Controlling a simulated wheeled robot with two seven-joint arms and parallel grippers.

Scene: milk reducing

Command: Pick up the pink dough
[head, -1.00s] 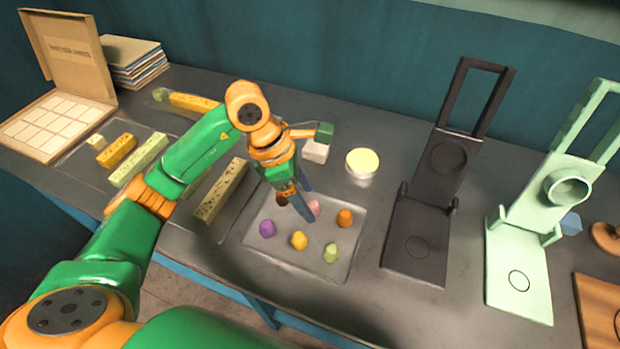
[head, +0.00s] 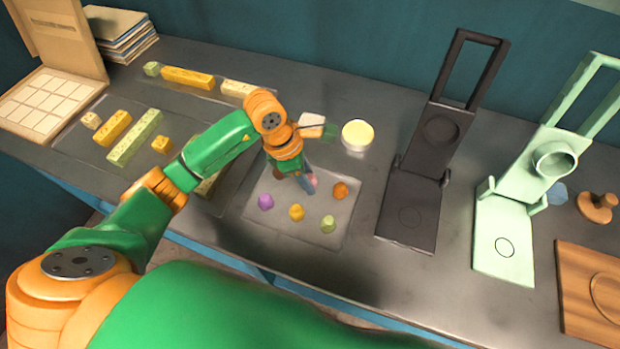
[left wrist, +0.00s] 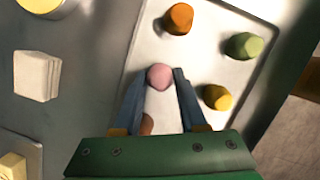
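The pink dough (left wrist: 159,77) is a small rounded lump on the grey tray (head: 255,238). In the head view the pink dough (head: 314,181) is partly hidden behind my left gripper (head: 307,183). In the left wrist view my left gripper (left wrist: 161,74) is low over the tray, its fingertips on either side of the pink dough. The fingers look open around it; a firm grip is not visible. A brown lump (left wrist: 147,123) shows between the fingers, nearer the palm. My right gripper is not in view.
Orange (head: 340,190), yellow (head: 296,212), green (head: 328,223) and purple (head: 266,202) dough lumps share the tray. A black press (head: 412,205) and a mint press (head: 505,235) stand to the right. A round yellow-topped tin (head: 357,136) and a whitish block (head: 311,126) are behind.

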